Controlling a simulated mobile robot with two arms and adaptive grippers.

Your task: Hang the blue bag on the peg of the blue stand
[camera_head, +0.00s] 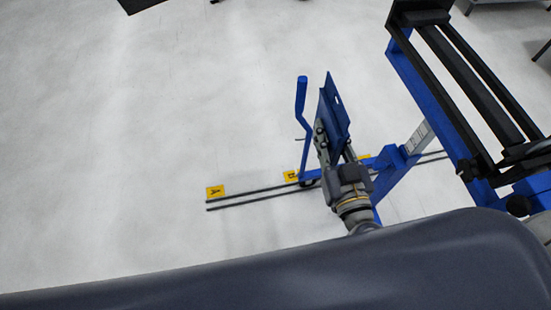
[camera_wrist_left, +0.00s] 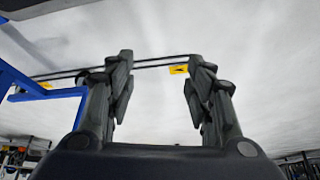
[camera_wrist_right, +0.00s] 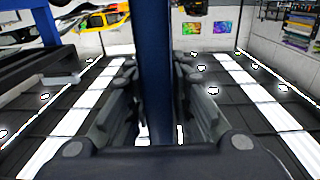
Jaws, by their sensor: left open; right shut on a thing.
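The blue bag (camera_head: 337,108) appears in the head view as a flat blue panel seen nearly edge-on. My right gripper (camera_head: 321,135) is shut on it and holds it upright. In the right wrist view the bag is a narrow blue strip (camera_wrist_right: 154,75) between the fingers. The blue stand (camera_head: 415,72) is to the right of the bag. A bent blue upright bar (camera_head: 301,95) rises just left of the bag; I cannot tell whether it is the peg. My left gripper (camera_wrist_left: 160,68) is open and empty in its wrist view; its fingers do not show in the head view.
Black bars (camera_head: 466,80) run along the stand's frame. Dark floor rails (camera_head: 250,195) pass under the stand, with yellow markers (camera_head: 215,191) beside them. The pale floor at left is clear. In the right wrist view, a yellow car (camera_wrist_right: 102,21) is far at the back left.

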